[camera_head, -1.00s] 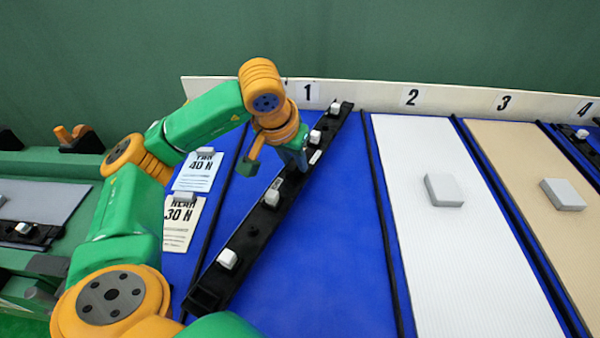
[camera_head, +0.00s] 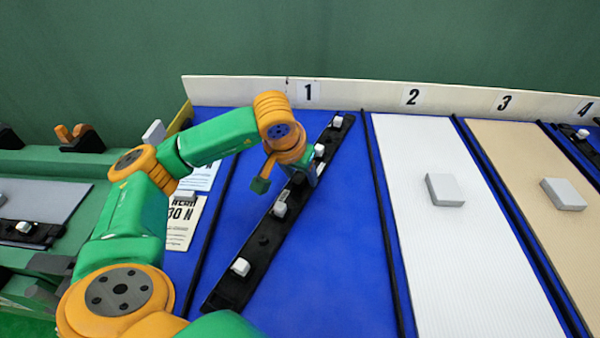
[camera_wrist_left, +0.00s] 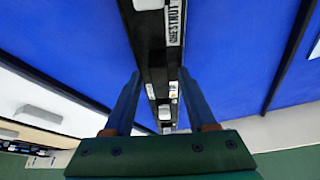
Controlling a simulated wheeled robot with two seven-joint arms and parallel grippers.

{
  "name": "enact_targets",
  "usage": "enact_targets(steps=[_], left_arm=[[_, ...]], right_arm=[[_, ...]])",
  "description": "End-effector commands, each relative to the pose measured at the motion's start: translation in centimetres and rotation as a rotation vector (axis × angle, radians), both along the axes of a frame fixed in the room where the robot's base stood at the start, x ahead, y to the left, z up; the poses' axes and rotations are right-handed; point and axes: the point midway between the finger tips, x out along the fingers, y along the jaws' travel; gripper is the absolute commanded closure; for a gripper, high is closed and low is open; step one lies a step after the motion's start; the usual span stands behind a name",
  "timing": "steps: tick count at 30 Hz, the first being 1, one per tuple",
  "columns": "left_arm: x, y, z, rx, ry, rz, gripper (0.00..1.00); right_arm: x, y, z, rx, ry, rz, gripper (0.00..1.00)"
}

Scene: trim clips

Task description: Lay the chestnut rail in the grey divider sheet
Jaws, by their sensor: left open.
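The chestnut rail (camera_head: 252,254) is a long black strip with several white clips. It lies slantwise on the blue surface (camera_head: 325,265) under number 1. In the left wrist view its CHESTNUT label shows on the rail (camera_wrist_left: 152,50). My left gripper (camera_head: 300,178) is at the rail's far half, and its open fingers (camera_wrist_left: 159,76) stand on either side of the rail. The wrist covers part of the rail in the head view. A grey sheet (camera_head: 55,198) lies on the green bench at the left, with another black rail (camera_head: 35,235) on it. My right gripper is not in view.
A white ribbed sheet (camera_head: 455,265) and a tan sheet (camera_head: 530,160) lie to the right, each with a grey block on it. Black strips divide the bays. A cream board (camera_head: 450,98) with numbers stands behind. Two cards are left of the rail, partly behind my arm.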

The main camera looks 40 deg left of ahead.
Motion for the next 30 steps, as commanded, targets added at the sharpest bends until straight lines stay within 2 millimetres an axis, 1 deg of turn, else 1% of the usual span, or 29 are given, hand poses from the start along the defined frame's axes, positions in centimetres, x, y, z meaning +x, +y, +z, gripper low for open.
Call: enact_targets(steps=[2, 5, 9, 12, 16, 20, 30], left_arm=[[0.0, 0.0, 0.5, 0.000, 0.000, 0.000, 0.43], [-0.5, -0.1, 1.9, 0.000, -0.005, 0.000, 0.43], [-2.0, -0.4, 5.8, 0.000, -0.008, 0.000, 0.43], [-3.1, -0.5, 8.3, -0.001, -0.006, -0.001, 0.43], [-4.1, -0.7, 10.6, 0.000, -0.004, -0.001, 0.43], [-4.5, -0.7, 11.4, -0.001, -0.002, 0.000, 0.43], [-4.5, -0.7, 11.4, 0.000, 0.000, 0.000, 0.43]], right_arm=[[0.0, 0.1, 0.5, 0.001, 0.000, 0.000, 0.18], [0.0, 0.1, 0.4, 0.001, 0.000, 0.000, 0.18], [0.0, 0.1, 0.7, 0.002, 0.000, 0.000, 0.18], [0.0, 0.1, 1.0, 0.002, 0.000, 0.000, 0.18], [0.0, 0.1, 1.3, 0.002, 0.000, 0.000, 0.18], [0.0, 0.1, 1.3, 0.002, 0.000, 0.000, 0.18], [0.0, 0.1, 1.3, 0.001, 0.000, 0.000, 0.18]])
